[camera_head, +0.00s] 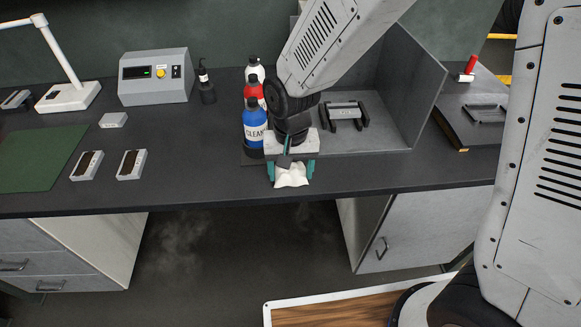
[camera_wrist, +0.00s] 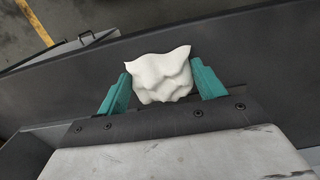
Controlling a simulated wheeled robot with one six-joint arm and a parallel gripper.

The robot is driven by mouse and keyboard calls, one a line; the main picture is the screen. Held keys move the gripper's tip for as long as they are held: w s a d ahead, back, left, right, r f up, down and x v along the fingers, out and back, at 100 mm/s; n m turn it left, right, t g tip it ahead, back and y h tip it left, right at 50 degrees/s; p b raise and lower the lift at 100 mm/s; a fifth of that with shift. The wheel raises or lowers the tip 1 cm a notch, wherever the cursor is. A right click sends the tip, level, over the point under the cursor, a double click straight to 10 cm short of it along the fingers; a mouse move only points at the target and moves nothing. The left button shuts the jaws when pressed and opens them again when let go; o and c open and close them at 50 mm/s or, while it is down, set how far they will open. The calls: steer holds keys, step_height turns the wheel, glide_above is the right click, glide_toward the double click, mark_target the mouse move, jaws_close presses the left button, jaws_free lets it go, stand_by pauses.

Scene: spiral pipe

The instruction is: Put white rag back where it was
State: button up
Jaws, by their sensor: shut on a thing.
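The white rag (camera_head: 291,176) is crumpled between the teal fingers of my gripper (camera_head: 291,173), near the front edge of the dark counter. In the wrist view the rag (camera_wrist: 160,76) sits between the two teal fingertips of my gripper (camera_wrist: 160,85), with the dark counter top behind it. My gripper is shut on the rag and points downward. I cannot tell whether the rag touches the counter. The underside of the rag is hidden.
Blue (camera_head: 255,125), red and white bottles stand just left of my gripper. A grey open-fronted box (camera_head: 400,130) with a dark handled item (camera_head: 344,114) is at the right. A control box (camera_head: 155,77) and a green mat (camera_head: 38,158) lie left.

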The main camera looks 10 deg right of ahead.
steer(key=shift+f, duration=0.15)
steer(key=o, duration=1)
steer(key=shift+a, duration=0.1)
steer(key=shift+o, duration=0.2)
step_height(320, 180, up, 12)
steer(key=shift+r, duration=0.25)
